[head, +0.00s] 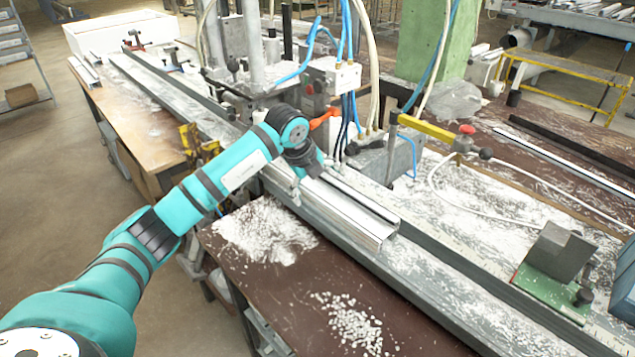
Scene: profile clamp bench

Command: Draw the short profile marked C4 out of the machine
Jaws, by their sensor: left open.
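A short silvery profile (345,214) lies lengthwise on the machine's grey rail, its near end open toward the front right. I cannot read a C4 mark on it. My left arm reaches in from the left, and my left gripper (302,181) is at the far end of this profile, close above it. The gripper is open; its fingers are small and partly hidden by the wrist, so I cannot tell whether they touch the profile. The machine (270,75) with its clamps and hoses stands behind the gripper. My right gripper is not in view.
Hoses and cables hang close behind the left gripper. A grey block on a green plate (542,292) stands at the rail's right end. White chips (262,231) cover parts of the brown table in front. The rail right of the profile is free of other profiles.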

